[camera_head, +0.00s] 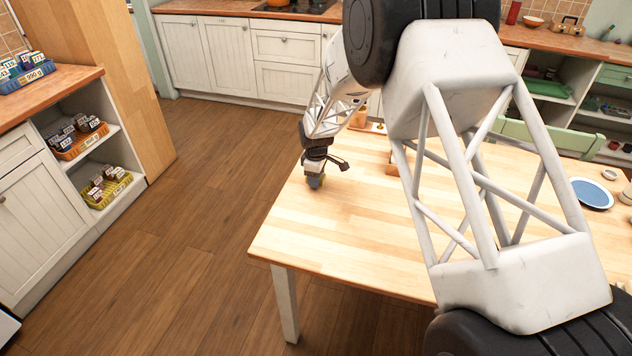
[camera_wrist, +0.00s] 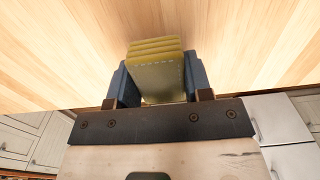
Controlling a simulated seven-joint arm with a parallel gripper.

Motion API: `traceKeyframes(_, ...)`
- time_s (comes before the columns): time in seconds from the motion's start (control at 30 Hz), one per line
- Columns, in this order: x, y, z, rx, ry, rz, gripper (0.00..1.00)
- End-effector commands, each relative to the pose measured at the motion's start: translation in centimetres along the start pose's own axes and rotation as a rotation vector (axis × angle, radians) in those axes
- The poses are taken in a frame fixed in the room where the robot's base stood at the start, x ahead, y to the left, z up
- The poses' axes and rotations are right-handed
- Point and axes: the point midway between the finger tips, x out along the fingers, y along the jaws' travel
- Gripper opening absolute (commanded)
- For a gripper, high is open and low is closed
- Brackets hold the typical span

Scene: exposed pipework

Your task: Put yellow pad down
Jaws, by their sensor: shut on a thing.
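The yellow pad (camera_wrist: 157,72) is between the two blue-grey fingers of my gripper (camera_wrist: 155,80) in the wrist view. It looks like a yellow-edged block with ridges on its far side and a duller face towards the camera. My gripper (camera_head: 315,181) is shut on it. In the head view, the gripper points down at the left edge area of the wooden table (camera_head: 345,229). The pad is small and mostly hidden there. I cannot tell whether its underside touches the tabletop.
The table's front left part is clear. A blue plate (camera_head: 591,194) lies at the table's right. A wooden item (camera_head: 392,170) stands right of the gripper, partly hidden by my arm. A shelf unit at left holds an orange tray (camera_head: 82,143) and a yellow tray (camera_head: 106,190).

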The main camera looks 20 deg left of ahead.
Motion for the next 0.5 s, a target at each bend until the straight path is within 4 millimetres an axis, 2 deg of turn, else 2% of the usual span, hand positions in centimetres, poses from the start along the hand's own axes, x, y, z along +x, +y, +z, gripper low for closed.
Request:
traceKeyframes(0.2,1.9,0.0,0.0,0.0,0.0,0.001,0.24)
traceKeyframes(0.5,2.0,0.0,0.0,0.0,0.0,0.001,0.24)
